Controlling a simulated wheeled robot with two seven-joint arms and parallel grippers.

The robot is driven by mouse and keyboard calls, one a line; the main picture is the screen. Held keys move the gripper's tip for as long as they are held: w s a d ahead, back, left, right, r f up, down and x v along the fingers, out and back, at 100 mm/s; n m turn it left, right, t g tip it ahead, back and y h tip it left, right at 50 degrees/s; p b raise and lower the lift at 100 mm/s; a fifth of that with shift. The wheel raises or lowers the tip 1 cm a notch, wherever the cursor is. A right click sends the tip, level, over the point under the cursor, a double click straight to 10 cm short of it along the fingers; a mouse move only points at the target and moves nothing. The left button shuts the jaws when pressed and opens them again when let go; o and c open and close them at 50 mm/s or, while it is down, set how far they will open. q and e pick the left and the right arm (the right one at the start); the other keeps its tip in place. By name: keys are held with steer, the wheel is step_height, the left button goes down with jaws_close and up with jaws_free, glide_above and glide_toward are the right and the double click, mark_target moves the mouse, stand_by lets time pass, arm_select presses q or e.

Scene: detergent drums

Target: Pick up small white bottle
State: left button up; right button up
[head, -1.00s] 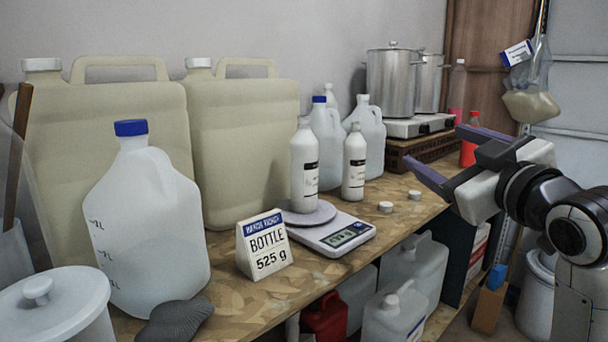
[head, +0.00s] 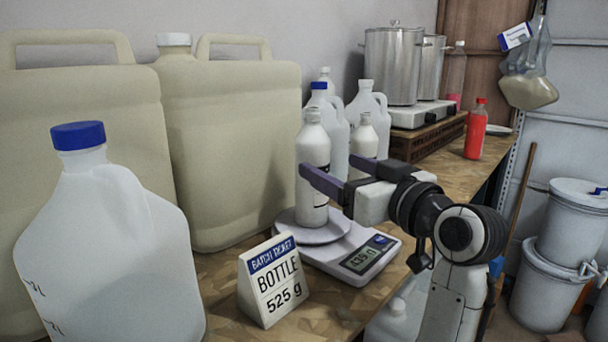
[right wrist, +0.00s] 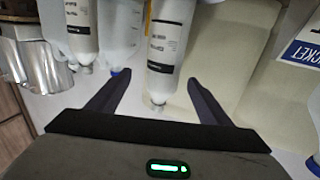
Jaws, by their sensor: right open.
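A small white bottle (head: 312,148) with a black-edged label stands upright on the round pan of a scale (head: 335,262). A similar white bottle (head: 363,138) stands behind it, partly hidden by my gripper. My right gripper (head: 326,162) is open at the front bottle, its two purple fingers pointing toward it. In the right wrist view, which is upside down, the front bottle (right wrist: 166,45) shows between and beyond the open fingers (right wrist: 158,78). The other white bottle (right wrist: 81,28) is to the left there. I cannot tell whether a finger touches the front bottle. My left gripper is out of view.
A ticket reading "BOTTLE 525 g" (head: 272,281) stands left of the scale. A blue-capped jug (head: 105,240) and large beige canisters (head: 225,140) fill the left. White jugs (head: 367,103) stand behind the bottles. A red bottle (head: 475,132) and steel pots (head: 391,65) are farther back.

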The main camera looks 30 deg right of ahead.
mark_target(312, 154)
steer(key=shift+w+r, duration=0.1)
steer(key=shift+w, duration=0.75)
steer(key=w, duration=0.3)
steer(key=w+a, duration=0.1)
steer(key=w, duration=0.1)
steer(key=shift+w, duration=0.35)
steer(key=c, duration=1.5)
steer(key=shift+r, duration=0.1)
steer(key=shift+c, duration=0.6)
steer(key=shift+r, duration=0.1)
